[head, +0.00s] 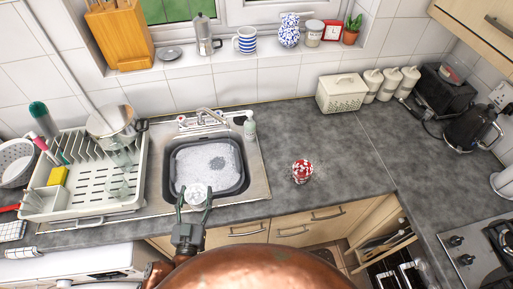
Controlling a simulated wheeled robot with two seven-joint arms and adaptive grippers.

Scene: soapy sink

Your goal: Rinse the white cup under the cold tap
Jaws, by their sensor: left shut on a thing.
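The white cup (196,192) is at the front edge of the sink basin, between the fingers of my left gripper (194,200). The gripper is shut on it. I cannot tell whether the cup touches the suds below it. The tap (207,116) stands at the back of the sink, well beyond the cup; which handle is the cold one is too small to tell. A dark grey basin (240,183) in the sink holds white foamy water. My right gripper is not in view.
A white dish rack (128,203) with glasses and a pot (115,124) stands left of the sink. A soap bottle (249,126) is behind the sink at right. A red patterned jar (302,171) stands on the otherwise mostly clear counter (345,160).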

